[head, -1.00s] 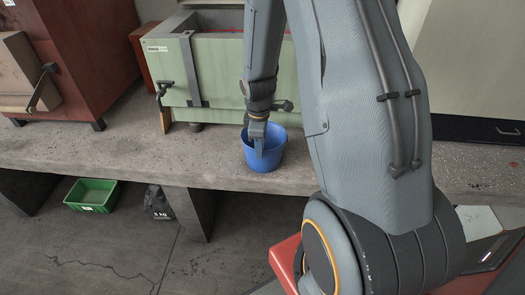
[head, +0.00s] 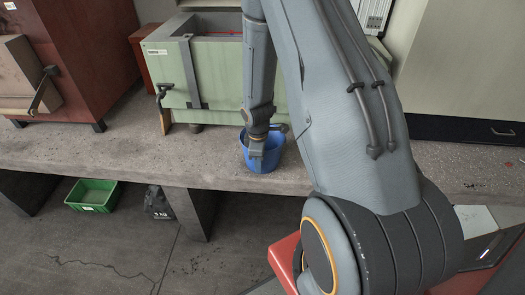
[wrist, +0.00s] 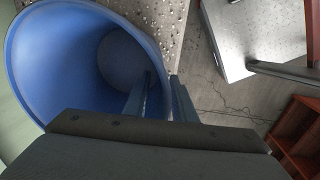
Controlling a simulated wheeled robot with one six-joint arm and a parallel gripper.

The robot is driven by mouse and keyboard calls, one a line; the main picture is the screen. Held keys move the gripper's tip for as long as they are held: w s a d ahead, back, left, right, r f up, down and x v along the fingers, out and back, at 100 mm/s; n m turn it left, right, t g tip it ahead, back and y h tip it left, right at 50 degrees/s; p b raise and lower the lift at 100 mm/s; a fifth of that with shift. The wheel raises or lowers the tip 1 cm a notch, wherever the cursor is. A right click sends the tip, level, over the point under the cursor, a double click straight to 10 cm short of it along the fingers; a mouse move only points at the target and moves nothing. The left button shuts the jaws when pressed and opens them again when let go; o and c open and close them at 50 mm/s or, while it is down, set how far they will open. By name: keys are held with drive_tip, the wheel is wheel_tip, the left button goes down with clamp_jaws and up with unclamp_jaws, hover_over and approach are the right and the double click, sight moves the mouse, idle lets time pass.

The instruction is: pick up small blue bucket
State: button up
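The small blue bucket (head: 270,158) stands upright on the concrete bench near its front edge. In the wrist view the blue bucket (wrist: 60,60) fills the upper left, and its inside looks empty. My gripper (head: 256,165) points down at the bucket's near side. In the wrist view my gripper (wrist: 160,80) straddles the bucket wall, one finger inside and one outside. A gap shows between the fingers, with part of the wall in it. Whether either finger touches the wall is hard to see.
A green metal box (head: 215,70) stands close behind the bucket. A red-brown cabinet (head: 80,50) is at the far left. The bench (head: 90,150) is clear left of the bucket. A green crate (head: 93,195) and a dark weight bag (head: 157,203) are on the floor.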

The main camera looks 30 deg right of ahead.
drive_tip(key=shift+c, duration=0.3)
clamp_jaws()
drive_tip(key=shift+r, duration=0.1)
